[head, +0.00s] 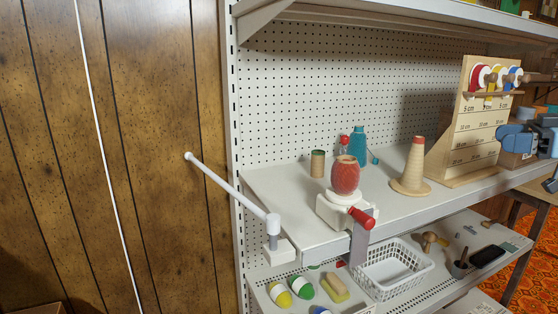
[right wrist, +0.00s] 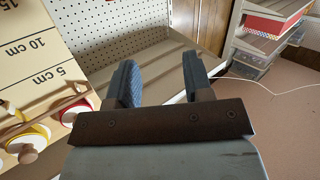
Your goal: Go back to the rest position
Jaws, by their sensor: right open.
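My right gripper (head: 551,183) is only partly in view at the right edge of the head view, to the right of the wooden measuring board (head: 470,135). In the right wrist view its two dark, blue-padded fingers (right wrist: 158,78) stand apart with nothing between them. The measuring board (right wrist: 35,50) and its thread spools (right wrist: 22,140) lie to their left there. My left gripper is not in view.
A white shelf (head: 290,195) against pegboard holds a red spool on a white stand (head: 345,177), a teal bottle (head: 357,147) and a thread cone (head: 411,168). A white rod (head: 230,187) juts out left. Below are a white basket (head: 395,270) and small items. Wood panelling (head: 150,120) fills the left.

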